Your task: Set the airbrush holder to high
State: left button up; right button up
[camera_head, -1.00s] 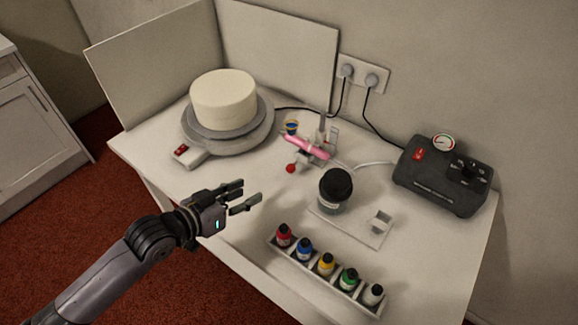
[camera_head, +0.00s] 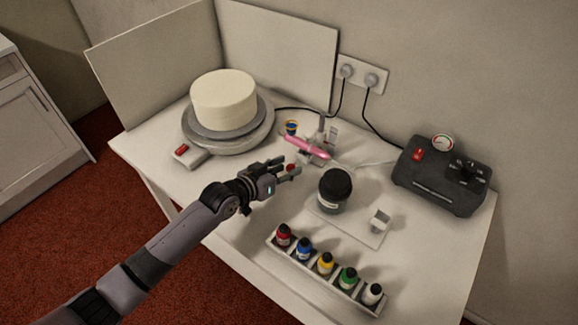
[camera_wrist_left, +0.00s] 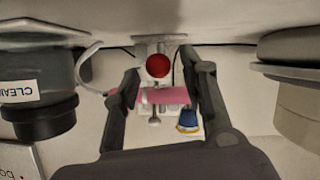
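The airbrush holder (camera_head: 324,133) is a light metal stand at the back middle of the table, with a pink airbrush (camera_head: 306,147) lying across it. Its round red knob (camera_head: 291,167) faces the front; in the left wrist view the knob (camera_wrist_left: 158,66) shows between the fingers. My left gripper (camera_head: 287,170) is at the knob, partly covering it in the head view. In the left wrist view the gripper (camera_wrist_left: 166,75) is open, with a gap on both sides of the knob. I cannot tell how deep the knob sits between the fingertips. My right gripper is not in view.
A white cake on a turntable (camera_head: 263,128) stands at left. A dark-capped jar (camera_head: 334,190) stands close right of the gripper. A paint bottle rack (camera_head: 323,282) is at the front, a black compressor (camera_head: 438,183) at right. A small blue cup (camera_head: 291,127) is behind the knob.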

pick_arm(q)
jog(key=shift+x, duration=0.9)
jog(key=shift+c, duration=0.5)
grip_shut()
